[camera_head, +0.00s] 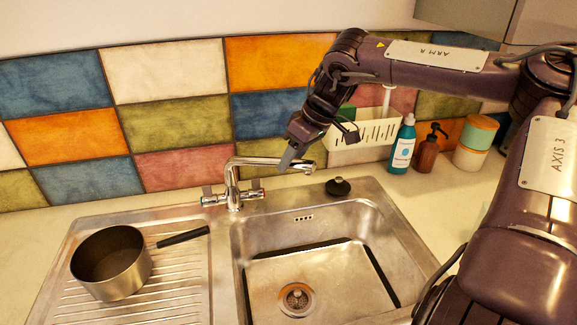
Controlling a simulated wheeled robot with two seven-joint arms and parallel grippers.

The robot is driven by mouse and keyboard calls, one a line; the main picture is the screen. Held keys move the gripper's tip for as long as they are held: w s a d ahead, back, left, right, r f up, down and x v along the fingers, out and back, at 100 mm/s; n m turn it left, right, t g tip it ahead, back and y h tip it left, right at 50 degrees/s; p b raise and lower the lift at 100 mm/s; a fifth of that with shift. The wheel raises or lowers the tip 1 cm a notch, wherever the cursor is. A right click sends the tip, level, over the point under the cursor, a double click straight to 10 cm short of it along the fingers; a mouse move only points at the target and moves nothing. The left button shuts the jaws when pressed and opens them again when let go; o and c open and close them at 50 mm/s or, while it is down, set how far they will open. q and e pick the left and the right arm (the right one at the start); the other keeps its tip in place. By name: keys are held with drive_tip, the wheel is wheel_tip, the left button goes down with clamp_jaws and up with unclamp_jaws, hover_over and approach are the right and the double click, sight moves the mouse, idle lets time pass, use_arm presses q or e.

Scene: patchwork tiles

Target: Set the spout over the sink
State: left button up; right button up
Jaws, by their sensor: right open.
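The chrome tap (232,187) stands at the back of the steel sink, near the divide between drainer and basin. Its spout (262,161) points right, roughly along the rear edge. In the picture the spout's tip shows above the rear ledge, not across the basin opening. The sink basin (335,281) is empty, with a round drain in its floor. My right gripper (289,157) comes down from the upper right, with its fingertips at the spout's outer half. It is open; I cannot tell whether it touches the spout. My left gripper is not in view.
A saucepan (113,262) sits on the drainer at left, handle towards the tap. A black plug (338,187) lies behind the basin. A white rack (362,138), a teal bottle (402,149), a brown dispenser (427,153) and stacked jars (471,157) stand along the wall.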

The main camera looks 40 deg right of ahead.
drive_tip(key=v, duration=0.5)
drive_tip(key=shift+b, duration=0.4)
drive_tip(key=shift+r, duration=0.1)
